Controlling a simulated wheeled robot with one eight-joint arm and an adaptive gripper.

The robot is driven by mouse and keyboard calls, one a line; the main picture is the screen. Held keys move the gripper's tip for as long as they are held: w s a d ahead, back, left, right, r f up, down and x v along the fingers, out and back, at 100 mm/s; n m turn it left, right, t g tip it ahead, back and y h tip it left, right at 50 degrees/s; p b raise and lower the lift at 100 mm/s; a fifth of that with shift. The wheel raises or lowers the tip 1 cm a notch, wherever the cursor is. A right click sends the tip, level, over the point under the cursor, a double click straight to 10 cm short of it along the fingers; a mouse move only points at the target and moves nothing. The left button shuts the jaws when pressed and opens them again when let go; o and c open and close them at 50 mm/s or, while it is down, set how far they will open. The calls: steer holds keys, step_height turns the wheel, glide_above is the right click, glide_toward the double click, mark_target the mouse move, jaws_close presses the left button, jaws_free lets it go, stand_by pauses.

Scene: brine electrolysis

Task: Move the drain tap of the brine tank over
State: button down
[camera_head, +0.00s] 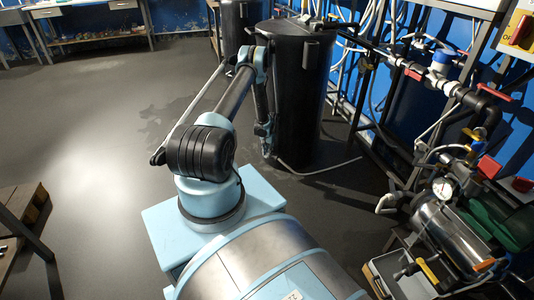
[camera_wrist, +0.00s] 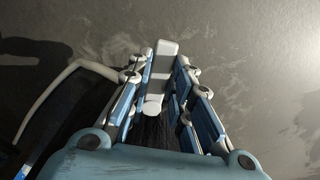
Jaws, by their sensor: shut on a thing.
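The brine tank is most likely the tall black cylinder (camera_head: 300,95) at the upper middle of the head view. My gripper (camera_head: 266,150) hangs low beside its left side. In the wrist view my gripper (camera_wrist: 166,68) has its blue-padded fingers on both sides of a pale grey lever (camera_wrist: 160,85), which looks like the drain tap's handle. The lever points up the picture between the fingers, and its far end sticks out slightly past the fingertips. The tap's body is hidden behind my gripper.
A white hose (camera_head: 320,171) runs from the tank's foot across the floor; a pale hose (camera_wrist: 60,80) also curves left of my gripper in the wrist view. Pipes and valves (camera_head: 440,75) line the right wall. A second black tank (camera_head: 238,25) stands behind.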

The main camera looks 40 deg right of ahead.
steer(key=shift+s+n, duration=0.35)
steer(key=shift+n, duration=0.05)
steer(key=shift+s, duration=0.15)
steer(key=c, duration=1.4)
jaws_free()
steer(key=shift+c, duration=0.2)
steer(key=shift+w+r, duration=0.25)
steer(key=shift+r, duration=0.3)
step_height(320, 180, up, 11)
